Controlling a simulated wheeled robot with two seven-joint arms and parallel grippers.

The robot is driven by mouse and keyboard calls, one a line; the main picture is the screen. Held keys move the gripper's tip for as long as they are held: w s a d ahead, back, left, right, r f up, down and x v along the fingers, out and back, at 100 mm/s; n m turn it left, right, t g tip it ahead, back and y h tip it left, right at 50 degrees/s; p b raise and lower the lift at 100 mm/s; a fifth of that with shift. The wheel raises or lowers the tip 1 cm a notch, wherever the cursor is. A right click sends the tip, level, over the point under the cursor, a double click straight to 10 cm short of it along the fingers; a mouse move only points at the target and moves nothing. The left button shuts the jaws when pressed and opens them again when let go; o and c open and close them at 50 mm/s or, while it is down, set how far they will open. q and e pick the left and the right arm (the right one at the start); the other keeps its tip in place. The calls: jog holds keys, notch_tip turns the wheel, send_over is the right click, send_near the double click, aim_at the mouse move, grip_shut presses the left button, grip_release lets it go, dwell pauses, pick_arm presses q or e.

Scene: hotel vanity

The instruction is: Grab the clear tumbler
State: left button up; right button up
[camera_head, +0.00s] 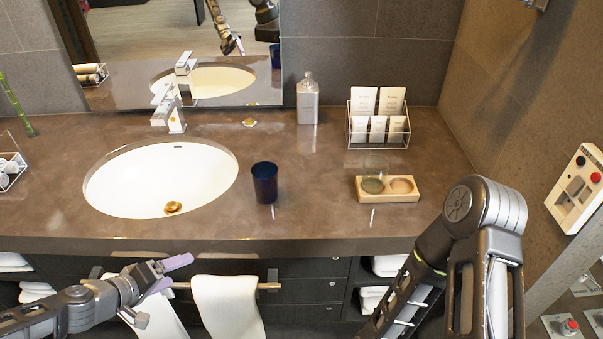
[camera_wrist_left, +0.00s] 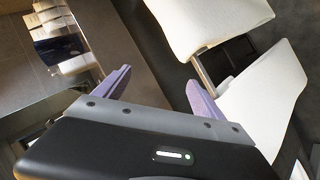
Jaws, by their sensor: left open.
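A clear tumbler (camera_head: 376,164) shows faintly in the head view. It appears to stand upright in the left recess of a small wooden tray (camera_head: 388,197) on the right half of the counter. Its see-through walls make its outline hard to make out. My left gripper (camera_head: 180,271) is open and empty in front of the counter, below its front edge and far to the left of the tumbler. In the left wrist view its two purple fingers (camera_wrist_left: 158,77) are spread apart. I cannot make out the tumbler there. My right gripper is out of view.
A dark blue cup (camera_head: 265,184) stands between the sink (camera_head: 160,180) and the tray. A card rack (camera_head: 378,126) and a soap bottle (camera_head: 308,100) stand behind. White towels (camera_head: 228,306) hang on a rail near my left gripper. My right arm is in front of the counter.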

pick_arm(q)
jog(key=s+d+f+n+g, duration=0.25)
jog(key=s+d+f, duration=0.45)
jog(key=d+f, duration=0.45)
jog(key=s+d+f+m+g+y, duration=0.1)
jog(key=s+d+f+m+g, duration=0.1)
jog(key=s, duration=0.5)
jog(key=s+d+f+m+g, duration=0.3)
jog(key=s+d+f+m, duration=0.1)
jog(key=s, duration=0.3)
jog(key=shift+d+f+g+y, duration=0.35)
jog(key=shift+d+f+y, duration=0.05)
jog(key=shift+d+f, duration=0.35)
jog(key=shift+m, duration=0.25)
